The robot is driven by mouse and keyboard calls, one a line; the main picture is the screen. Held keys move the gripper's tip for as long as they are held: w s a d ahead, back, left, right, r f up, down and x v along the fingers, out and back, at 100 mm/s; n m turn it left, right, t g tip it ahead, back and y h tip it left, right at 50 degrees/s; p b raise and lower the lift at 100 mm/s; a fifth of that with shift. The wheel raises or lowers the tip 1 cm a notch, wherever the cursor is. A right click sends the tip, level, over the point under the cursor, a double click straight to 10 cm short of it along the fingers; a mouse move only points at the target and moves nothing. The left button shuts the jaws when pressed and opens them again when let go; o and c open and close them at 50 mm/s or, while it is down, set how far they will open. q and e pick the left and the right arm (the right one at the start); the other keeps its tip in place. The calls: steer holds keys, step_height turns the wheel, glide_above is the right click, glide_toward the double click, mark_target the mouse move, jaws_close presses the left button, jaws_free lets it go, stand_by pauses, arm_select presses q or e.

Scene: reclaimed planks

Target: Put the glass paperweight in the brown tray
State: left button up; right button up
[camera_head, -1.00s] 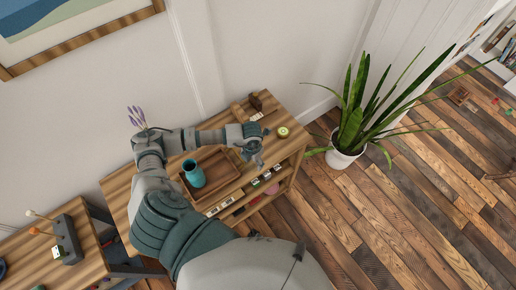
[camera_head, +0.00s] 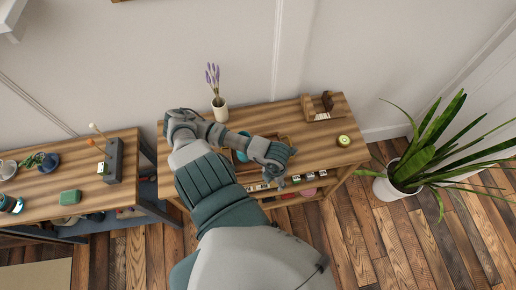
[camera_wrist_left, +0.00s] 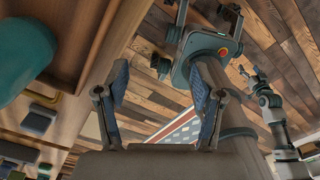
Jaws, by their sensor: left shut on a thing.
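The brown tray (camera_head: 284,138) lies on the wooden console, partly hidden behind my left arm in the head view. Its wall (camera_wrist_left: 92,42) fills the upper left of the left wrist view. A teal vase (camera_head: 241,156) stands in the tray. My left gripper (camera_head: 280,161) is over the tray's right side in the head view; its two fingers show in the left wrist view (camera_wrist_left: 158,100), spread around a hold. The held thing, seemingly the clear glass paperweight, cannot be made out between them. My right gripper (camera_wrist_left: 250,73) shows small in the left wrist view, its jaws unclear.
A lavender vase (camera_head: 220,108) stands behind my left arm. A wooden holder (camera_head: 322,109) and a round green item (camera_head: 344,140) are at the console's right end. A potted plant (camera_head: 405,175) stands on the floor at right.

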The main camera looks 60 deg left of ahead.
arm_select(q)
steer(key=shift+s+a+r+n, duration=0.1)
steer(key=shift+s+r+n, duration=0.05)
steer(key=shift+s, duration=0.35)
steer(key=shift+s+a+r+n, duration=0.1)
steer(key=shift+s+n, duration=0.05)
steer(key=shift+s, duration=0.3)
steer(key=shift+a+b, duration=0.25)
steer(key=shift+b, duration=0.1)
steer(key=shift+w+a+f+b, duration=0.2)
steer(key=shift+w+a+b, duration=0.45)
steer(key=shift+a, duration=0.25)
steer(key=w+a, duration=0.2)
steer(key=a, duration=0.1)
steer(key=w+a+p, duration=0.1)
steer(key=w+a, duration=0.2)
steer(key=w+a+f+p, duration=0.1)
steer(key=w+a, duration=0.2)
steer(key=a, duration=0.1)
steer(key=shift+w, duration=0.1)
steer(key=shift+w+a, duration=0.1)
steer(key=shift+a, duration=0.05)
steer(key=shift+f, duration=1.75)
arm_select(e)
steer(key=shift+s, duration=0.2)
steer(key=shift+f, duration=0.1)
